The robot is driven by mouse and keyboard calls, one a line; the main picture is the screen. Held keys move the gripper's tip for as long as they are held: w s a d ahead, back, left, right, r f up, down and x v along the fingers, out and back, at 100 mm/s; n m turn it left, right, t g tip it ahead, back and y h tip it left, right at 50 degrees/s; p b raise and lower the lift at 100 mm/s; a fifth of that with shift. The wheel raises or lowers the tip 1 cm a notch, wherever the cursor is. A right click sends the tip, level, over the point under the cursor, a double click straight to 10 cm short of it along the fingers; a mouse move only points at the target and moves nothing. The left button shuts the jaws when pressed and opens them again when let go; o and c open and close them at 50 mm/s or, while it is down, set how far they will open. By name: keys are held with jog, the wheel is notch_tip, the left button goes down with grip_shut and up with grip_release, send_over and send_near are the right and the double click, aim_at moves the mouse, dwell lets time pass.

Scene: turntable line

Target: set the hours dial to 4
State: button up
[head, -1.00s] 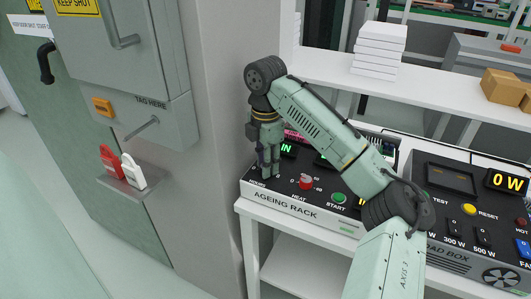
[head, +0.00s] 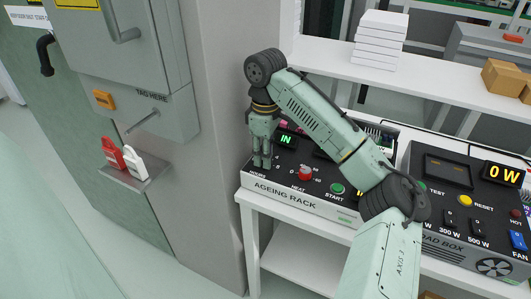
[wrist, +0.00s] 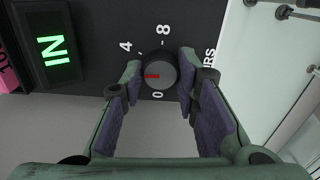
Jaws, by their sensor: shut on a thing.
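The hours dial (wrist: 161,70) is a dark round knob with a grey face on the ageing rack's black panel (wrist: 100,45). In the wrist view, its red pointer mark points left, between the 0 below it and the 4 at its upper left. The 8 is above it. My gripper (wrist: 160,76) has one finger on each side of the knob and is shut on it. In the head view, my gripper (head: 262,160) reaches down to the panel's left end and hides the knob.
A lit green IN display (head: 286,139) is beside the gripper. The red heat knob (head: 305,174) and green start button (head: 337,188) lie to its right. A grey column (head: 215,150) stands close on the left. The load box (head: 465,205) is farther right.

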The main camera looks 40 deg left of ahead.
jog(key=m, duration=0.6)
jog(key=shift+m, duration=0.3)
dwell(0.4)
jog(key=o, duration=1.2)
jog(key=shift+c, duration=0.2)
notch_tip(320, 180, up, 12)
jog(key=shift+s, duration=0.1)
